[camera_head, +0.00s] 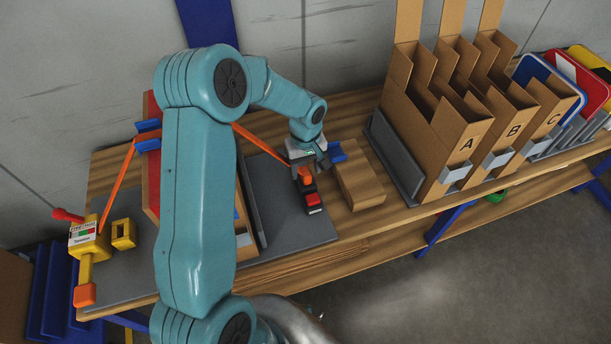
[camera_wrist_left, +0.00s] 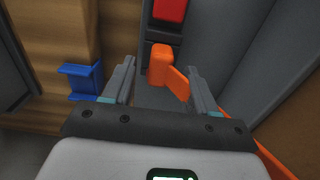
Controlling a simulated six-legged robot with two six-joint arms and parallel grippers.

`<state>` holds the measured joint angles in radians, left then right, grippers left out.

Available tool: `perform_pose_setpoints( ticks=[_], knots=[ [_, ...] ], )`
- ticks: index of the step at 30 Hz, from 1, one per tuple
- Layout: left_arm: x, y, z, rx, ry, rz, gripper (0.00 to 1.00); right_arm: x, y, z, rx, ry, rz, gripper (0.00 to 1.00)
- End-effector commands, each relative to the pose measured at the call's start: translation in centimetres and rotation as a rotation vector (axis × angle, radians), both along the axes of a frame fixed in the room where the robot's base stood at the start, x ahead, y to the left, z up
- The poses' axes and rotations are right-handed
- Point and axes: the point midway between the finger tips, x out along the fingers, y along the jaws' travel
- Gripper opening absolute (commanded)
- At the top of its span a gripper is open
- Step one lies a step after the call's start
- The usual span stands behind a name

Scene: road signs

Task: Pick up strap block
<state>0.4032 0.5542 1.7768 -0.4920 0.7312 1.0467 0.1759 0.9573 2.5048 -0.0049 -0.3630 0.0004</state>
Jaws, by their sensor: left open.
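An orange block (camera_head: 304,174) with a strap flap lies on the grey mat, at the end of a black piece with red parts (camera_head: 313,202). I take it to be the strap block. My left gripper (camera_head: 305,160) is right above it, pointing down. In the left wrist view the orange block (camera_wrist_left: 160,65) shows between the two open fingers of my left gripper (camera_wrist_left: 162,75), with gaps at both sides. I cannot tell how far the fingertips are above it. An orange strap (camera_head: 258,141) runs to the upper left. My right gripper is not in view.
A brown wooden block (camera_head: 360,186) with a blue bracket (camera_head: 337,152) stands close to the right of the gripper. Cardboard holders A, B and C (camera_head: 462,165) stand further right. A yellow ratchet tool (camera_head: 90,245) and yellow block (camera_head: 123,234) lie at the left.

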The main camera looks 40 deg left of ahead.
Motion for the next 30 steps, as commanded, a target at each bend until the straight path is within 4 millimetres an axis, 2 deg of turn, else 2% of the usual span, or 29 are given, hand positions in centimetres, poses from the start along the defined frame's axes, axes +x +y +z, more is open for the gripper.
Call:
perform_pose_setpoints(
  ticks=[1,4,12,13,18,26,30],
  knots=[
    [-0.1,0.0,-1.0,-0.001,0.003,-0.001,0.57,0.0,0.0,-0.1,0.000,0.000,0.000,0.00],
    [-0.1,0.0,-2.2,0.000,0.001,0.000,0.57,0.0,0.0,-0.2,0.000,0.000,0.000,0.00],
    [0.0,0.0,-2.6,0.000,0.000,0.000,0.57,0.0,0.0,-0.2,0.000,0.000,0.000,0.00],
    [0.0,0.0,-2.6,0.000,0.000,0.000,0.54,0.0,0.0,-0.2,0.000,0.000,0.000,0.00],
    [0.0,0.0,-2.5,0.000,-0.001,0.000,0.01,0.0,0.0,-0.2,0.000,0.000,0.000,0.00],
    [0.0,0.0,-2.5,0.000,-0.001,0.000,0.01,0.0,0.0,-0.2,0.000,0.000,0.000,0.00],
    [0.1,0.0,-1.8,0.001,-0.003,0.000,0.01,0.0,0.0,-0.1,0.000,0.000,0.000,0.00]
  ],
)
